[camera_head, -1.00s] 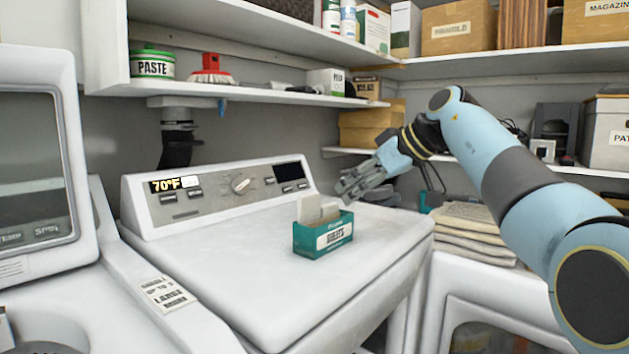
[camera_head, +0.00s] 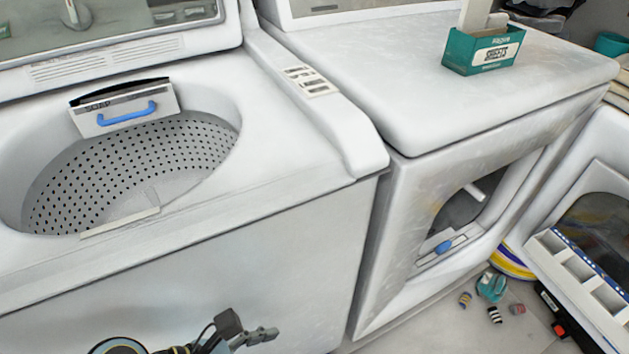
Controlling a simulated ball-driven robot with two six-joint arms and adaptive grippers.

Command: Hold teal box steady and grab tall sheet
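The teal box (camera_head: 459,53) labelled SHEETS stands upright on top of the white machine at the upper right. A pale tall sheet (camera_head: 474,13) stands up out of it, with its upper end cut off by the picture edge. A shorter pale sheet (camera_head: 497,19) shows beside it. My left gripper (camera_head: 268,335) is at the bottom edge, low in front of the washer and far from the box. It is small and seen from the side, so its opening is unclear. My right gripper is out of view.
An open washer (camera_head: 270,180) with a perforated drum and a soap drawer (camera_head: 125,108) fills the left. The white machine (camera_head: 400,90) has free room on top around the box. Small items (camera_head: 492,288) lie on the floor at right.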

